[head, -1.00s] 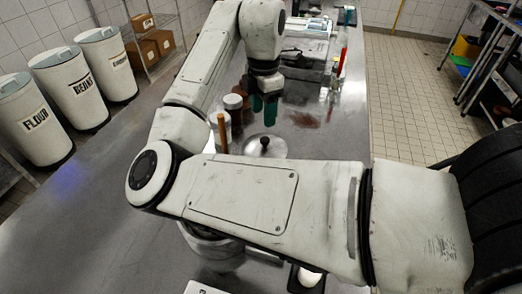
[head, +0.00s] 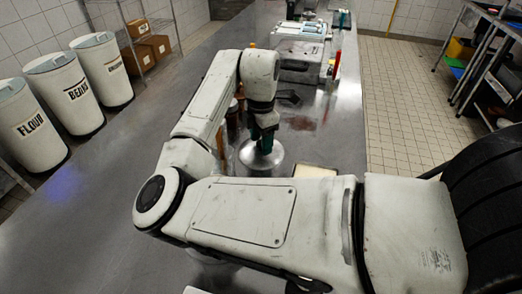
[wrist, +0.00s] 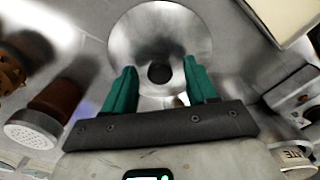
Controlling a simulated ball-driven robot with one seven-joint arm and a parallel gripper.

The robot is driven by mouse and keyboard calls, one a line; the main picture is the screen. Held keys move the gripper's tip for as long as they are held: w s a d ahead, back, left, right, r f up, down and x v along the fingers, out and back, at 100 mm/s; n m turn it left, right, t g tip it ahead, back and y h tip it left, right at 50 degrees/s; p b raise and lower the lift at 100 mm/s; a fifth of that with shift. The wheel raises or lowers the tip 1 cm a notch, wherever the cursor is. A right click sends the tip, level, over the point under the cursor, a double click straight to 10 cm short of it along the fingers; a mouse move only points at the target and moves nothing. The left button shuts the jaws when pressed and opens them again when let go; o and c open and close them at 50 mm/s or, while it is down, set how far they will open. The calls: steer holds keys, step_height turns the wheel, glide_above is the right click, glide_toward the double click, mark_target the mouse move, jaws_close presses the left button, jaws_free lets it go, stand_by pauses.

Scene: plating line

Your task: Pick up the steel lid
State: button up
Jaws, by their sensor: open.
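The steel lid (head: 277,161) is a round, shiny disc on the grey counter, partly hidden behind my gripper in the head view. In the wrist view the lid (wrist: 200,35) fills the top middle, with its dark round knob (wrist: 159,73) between the fingers. My gripper (wrist: 159,72) has two green fingers spread apart, one on each side of the knob, with gaps showing. In the head view my gripper (head: 264,146) is directly over the lid. Whether the fingertips are level with the knob is hard to tell.
In the wrist view a brown shaker jar (wrist: 57,97) with a pale perforated cap stands left of my gripper. A pale board (head: 305,171) lies right of the lid. Trays (head: 302,48) stand farther back. Labelled bins (head: 77,88) stand left of the counter.

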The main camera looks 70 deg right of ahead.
jaws_close()
stand_by(0.4)
steer(key=shift+r, duration=0.1)
